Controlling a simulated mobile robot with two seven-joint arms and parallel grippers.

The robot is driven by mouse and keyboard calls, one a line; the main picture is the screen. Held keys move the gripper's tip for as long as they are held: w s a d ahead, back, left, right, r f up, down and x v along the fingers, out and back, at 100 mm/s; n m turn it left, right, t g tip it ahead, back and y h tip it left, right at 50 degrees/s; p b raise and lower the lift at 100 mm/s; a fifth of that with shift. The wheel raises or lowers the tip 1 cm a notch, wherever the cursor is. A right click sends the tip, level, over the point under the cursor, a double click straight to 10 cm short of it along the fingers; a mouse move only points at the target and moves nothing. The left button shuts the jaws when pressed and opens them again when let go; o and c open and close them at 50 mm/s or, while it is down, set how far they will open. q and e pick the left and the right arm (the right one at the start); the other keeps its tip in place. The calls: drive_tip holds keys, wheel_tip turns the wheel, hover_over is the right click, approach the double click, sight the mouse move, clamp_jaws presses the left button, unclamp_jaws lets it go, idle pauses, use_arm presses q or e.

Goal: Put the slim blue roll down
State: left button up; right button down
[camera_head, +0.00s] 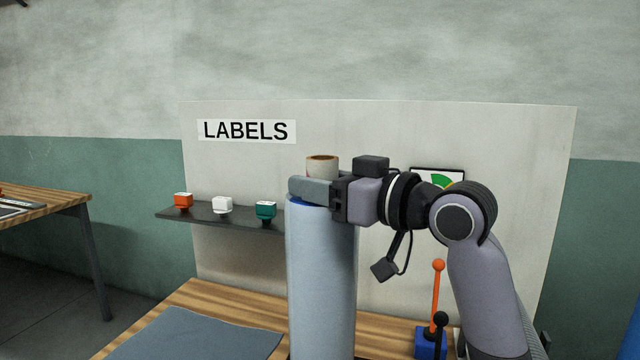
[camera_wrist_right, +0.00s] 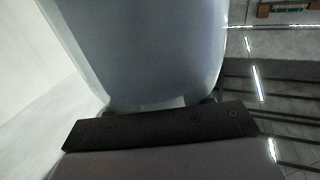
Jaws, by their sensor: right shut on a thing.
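The slim blue roll (camera_head: 322,285) stands upright in the middle of the head view, a tall pale blue cylinder with a core (camera_head: 322,166) sticking out of its top. My right gripper (camera_head: 312,190) reaches in from the right and is shut on the roll near its top end. The roll's lower end is out of the frame, so I cannot tell whether it touches anything. In the right wrist view a large pale blue-grey surface (camera_wrist_right: 150,50) fills the middle, close to the gripper. My left gripper is in neither view.
A wooden table (camera_head: 210,300) bears a blue-grey mat (camera_head: 195,338). A dark shelf (camera_head: 220,219) holds orange, white and green label items below a LABELS sign (camera_head: 246,131). A blue device with an orange lever (camera_head: 436,300) stands right of the roll. Another table (camera_head: 45,205) is at far left.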

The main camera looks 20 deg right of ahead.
drive_tip(key=shift+r, duration=0.1)
drive_tip(key=shift+c, duration=2.4)
unclamp_jaws()
drive_tip(key=b+v, duration=0.2)
drive_tip(key=v, duration=1)
